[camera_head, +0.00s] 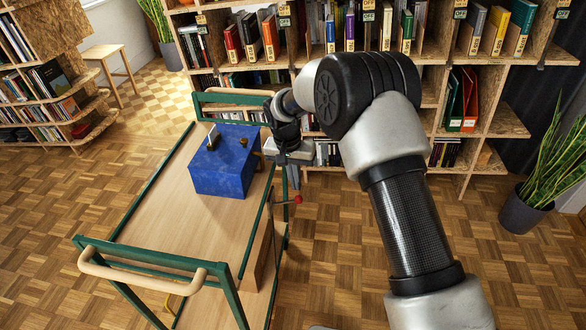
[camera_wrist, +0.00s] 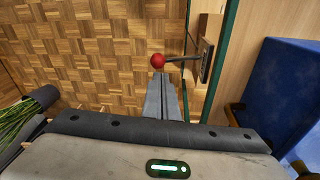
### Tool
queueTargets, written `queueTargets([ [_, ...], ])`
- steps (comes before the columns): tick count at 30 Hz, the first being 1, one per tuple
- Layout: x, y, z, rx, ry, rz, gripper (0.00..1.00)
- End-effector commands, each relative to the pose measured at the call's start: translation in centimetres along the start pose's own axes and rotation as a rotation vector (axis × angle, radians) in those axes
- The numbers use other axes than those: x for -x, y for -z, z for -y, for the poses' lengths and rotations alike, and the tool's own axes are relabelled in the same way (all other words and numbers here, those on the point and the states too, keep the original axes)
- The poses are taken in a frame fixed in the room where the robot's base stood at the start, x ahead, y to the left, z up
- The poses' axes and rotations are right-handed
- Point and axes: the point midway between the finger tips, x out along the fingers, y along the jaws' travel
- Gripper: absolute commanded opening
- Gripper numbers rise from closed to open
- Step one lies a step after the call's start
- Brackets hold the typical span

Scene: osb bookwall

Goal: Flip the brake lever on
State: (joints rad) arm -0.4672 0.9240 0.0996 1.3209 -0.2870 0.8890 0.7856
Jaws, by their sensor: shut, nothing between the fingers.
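The brake lever has a red ball knob (camera_head: 298,200) on a dark rod that sticks out sideways from the green-framed cart. In the wrist view the red knob (camera_wrist: 157,60) is at the end of the rod, which runs right to a dark mounting plate (camera_wrist: 207,61) on the cart's side. My gripper (camera_wrist: 160,76) is shut and empty, its fingers side by side with the tips just below the knob in the picture. In the head view my gripper (camera_head: 296,186) points down just above the knob. I cannot tell if the tips touch it.
The cart (camera_head: 150,230) has a wooden top with a blue box (camera_head: 225,178) on it. A green rail (camera_wrist: 226,60) runs along its edge near my gripper. A bookshelf (camera_head: 500,60) stands behind. A potted plant (camera_head: 530,205) is at right. Parquet floor beside the cart is free.

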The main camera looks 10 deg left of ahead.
Motion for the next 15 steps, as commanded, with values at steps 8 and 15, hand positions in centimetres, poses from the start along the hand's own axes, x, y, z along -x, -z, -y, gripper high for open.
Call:
queueTargets([
  [8, -1.34, -0.81, -0.31, 0.000, 0.001, 0.000, 0.00],
  [15, -1.33, -0.82, -0.31, 0.000, 0.001, -0.001, 0.00],
])
